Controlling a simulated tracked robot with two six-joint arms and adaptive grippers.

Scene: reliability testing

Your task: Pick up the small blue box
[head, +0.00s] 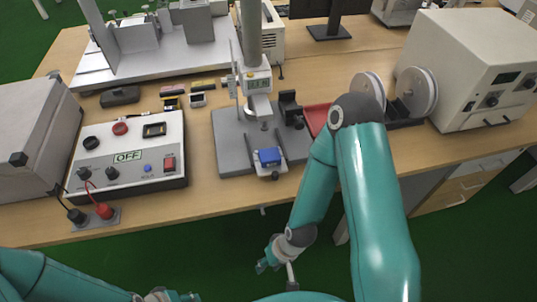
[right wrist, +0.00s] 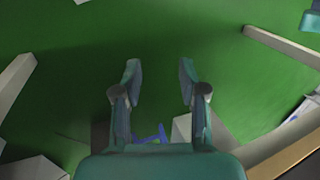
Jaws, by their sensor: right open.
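The small blue box (head: 269,156) sits on a small light holder at the front of the grey base of a measuring stand (head: 236,150). My right gripper (head: 272,260) hangs below the table's front edge, over the floor and well apart from the box. In the right wrist view the same gripper (right wrist: 160,82) has its two fingers spread with nothing between them. The box cannot be made out for sure in that view. My left gripper (head: 178,296) shows only in part at the bottom edge of the head view, and its jaws cannot be read.
A control box (head: 130,157) marked OFF stands left of the stand, with cable clips in front. A red tray (head: 317,117) and a machine with round discs (head: 415,92) are to the right. The table's front edge lies between my right gripper and the box. Green floor (right wrist: 70,70) is clear below.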

